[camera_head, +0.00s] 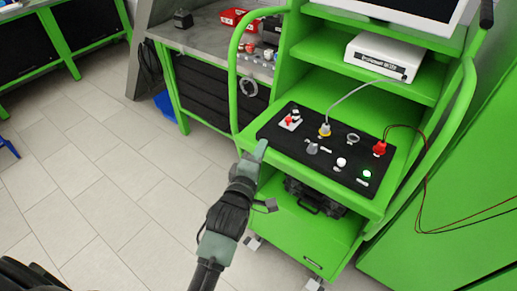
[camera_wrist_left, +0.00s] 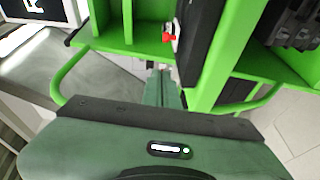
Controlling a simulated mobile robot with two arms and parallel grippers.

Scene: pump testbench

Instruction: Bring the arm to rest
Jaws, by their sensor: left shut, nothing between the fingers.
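My left arm reaches in from the bottom of the head view. Its left gripper (camera_head: 262,148) is shut and empty, just in front of the left front edge of the green testbench cart (camera_head: 310,245). The gripper also shows in the left wrist view (camera_wrist_left: 162,75), with its fingers together and pointing toward the green frame. I cannot tell whether the fingertips touch the cart. My right gripper is in neither view.
The black control panel (camera_head: 305,158) on the cart holds a red switch, connectors and a green button. A white box (camera_head: 385,57) sits on the shelf above. A red cable (camera_head: 424,185) hangs at right. A grey workbench (camera_head: 208,38) stands behind. The tiled floor (camera_head: 95,180) at left is clear.

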